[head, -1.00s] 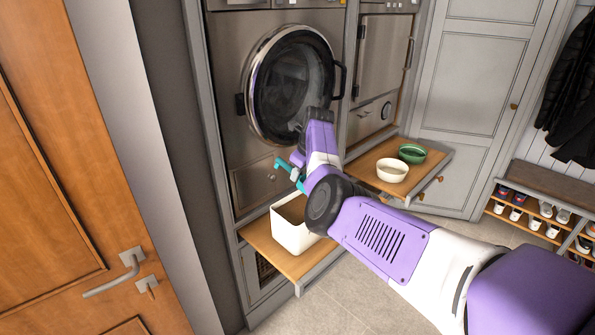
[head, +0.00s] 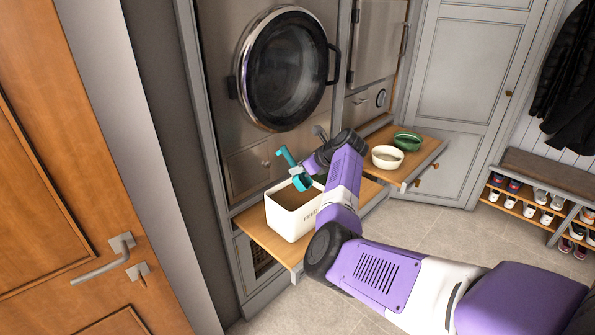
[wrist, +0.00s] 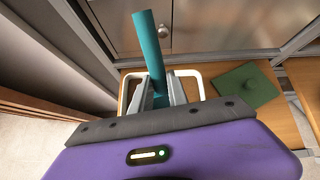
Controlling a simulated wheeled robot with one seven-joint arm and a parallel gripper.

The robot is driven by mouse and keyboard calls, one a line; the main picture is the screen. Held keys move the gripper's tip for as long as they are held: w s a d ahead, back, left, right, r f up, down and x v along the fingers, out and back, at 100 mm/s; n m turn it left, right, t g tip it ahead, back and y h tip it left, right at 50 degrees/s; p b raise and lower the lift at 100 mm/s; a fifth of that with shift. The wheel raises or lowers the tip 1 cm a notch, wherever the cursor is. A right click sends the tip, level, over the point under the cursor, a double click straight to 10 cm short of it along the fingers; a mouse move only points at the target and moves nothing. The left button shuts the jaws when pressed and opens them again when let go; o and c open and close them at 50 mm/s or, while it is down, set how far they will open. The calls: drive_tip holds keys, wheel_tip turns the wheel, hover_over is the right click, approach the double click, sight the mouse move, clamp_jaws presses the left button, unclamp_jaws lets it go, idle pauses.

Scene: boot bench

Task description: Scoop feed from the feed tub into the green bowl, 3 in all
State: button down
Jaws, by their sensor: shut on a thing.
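My gripper (head: 308,170) is shut on a teal scoop (head: 286,156), whose cup end hangs just above the feed tub. In the wrist view my fingers (wrist: 160,92) close around the teal handle (wrist: 148,45). The white feed tub (head: 285,222) stands on the left wooden pull-out shelf with brown feed (head: 292,196) inside; its white rim shows below my fingers in the wrist view (wrist: 198,76). Whether the scoop holds feed cannot be seen. The green bowl (head: 407,139) stands on the right pull-out shelf, well to the right of my gripper; its contents are unclear.
A cream bowl (head: 387,157) stands in front of the green bowl. A flat green square (wrist: 247,86) lies right of the tub in the wrist view. The round-doored machine (head: 287,70) rises behind the tub. My arm crosses in front of the shelves.

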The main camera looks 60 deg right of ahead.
sight(299, 189)
drive_tip(key=shift+s+f+b, duration=0.1)
drive_tip(key=shift+f+b, duration=0.2)
drive_tip(key=shift+f, duration=0.05)
drive_tip(key=shift+f+b, duration=1.95)
drive_tip(key=shift+f, duration=2.25)
